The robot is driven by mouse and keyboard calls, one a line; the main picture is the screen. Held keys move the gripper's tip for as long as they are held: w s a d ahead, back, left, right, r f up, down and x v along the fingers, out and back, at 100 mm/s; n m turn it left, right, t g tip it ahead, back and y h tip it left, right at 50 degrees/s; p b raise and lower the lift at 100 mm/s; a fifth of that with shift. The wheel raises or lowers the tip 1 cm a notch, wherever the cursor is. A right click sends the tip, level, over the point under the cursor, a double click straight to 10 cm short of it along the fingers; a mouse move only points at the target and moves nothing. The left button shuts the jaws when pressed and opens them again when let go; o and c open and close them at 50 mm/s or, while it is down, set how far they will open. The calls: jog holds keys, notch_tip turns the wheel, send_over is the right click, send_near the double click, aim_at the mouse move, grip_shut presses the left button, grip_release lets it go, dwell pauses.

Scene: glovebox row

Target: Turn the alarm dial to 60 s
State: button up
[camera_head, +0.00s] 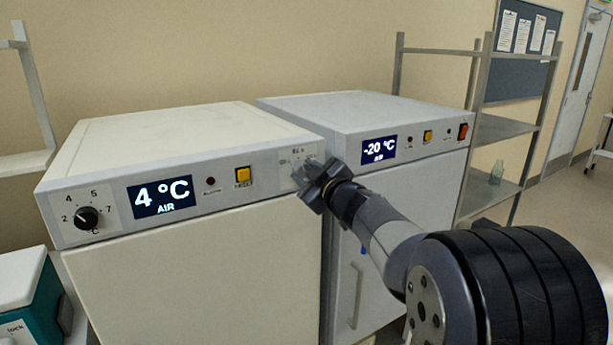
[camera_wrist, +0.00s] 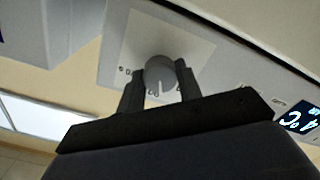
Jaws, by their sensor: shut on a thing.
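The alarm dial (camera_wrist: 160,73) is a round grey knob with a pale pointer mark, on a light square plate (camera_wrist: 190,42) in the wrist view. My gripper (camera_wrist: 159,78) has one finger on each side of the knob and is shut on it. In the head view my gripper (camera_head: 312,178) is at the right end of the front panel of the left, 4 °C unit (camera_head: 210,150). There it covers most of the dial. Part of the dial's plate (camera_head: 287,165) shows beside it. The scale marks are too small and partly hidden to read, so the setting cannot be told.
The 4 °C unit also carries a black temperature knob (camera_head: 87,217), a display (camera_head: 160,196) and a yellow button (camera_head: 243,175). The −20 °C unit (camera_head: 350,110) stands close on the right. A metal rack (camera_head: 500,130) is further right. A teal box (camera_head: 30,300) is at lower left.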

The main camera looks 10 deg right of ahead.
jog(key=n+b, duration=0.1)
jog(key=n, duration=0.2)
jog(key=shift+f+n, duration=0.15)
jog(key=shift+n, duration=0.25)
jog(key=shift+n+b, duration=0.7)
jog(key=shift+n, duration=1.1)
jog(key=o, duration=1)
jog(key=shift+c, duration=0.2)
jog(key=shift+s, duration=0.1)
jog(key=v, duration=1)
jog(key=shift+s+b, duration=0.35)
jog(key=shift+b, duration=0.05)
jog(key=shift+w+d, duration=0.1)
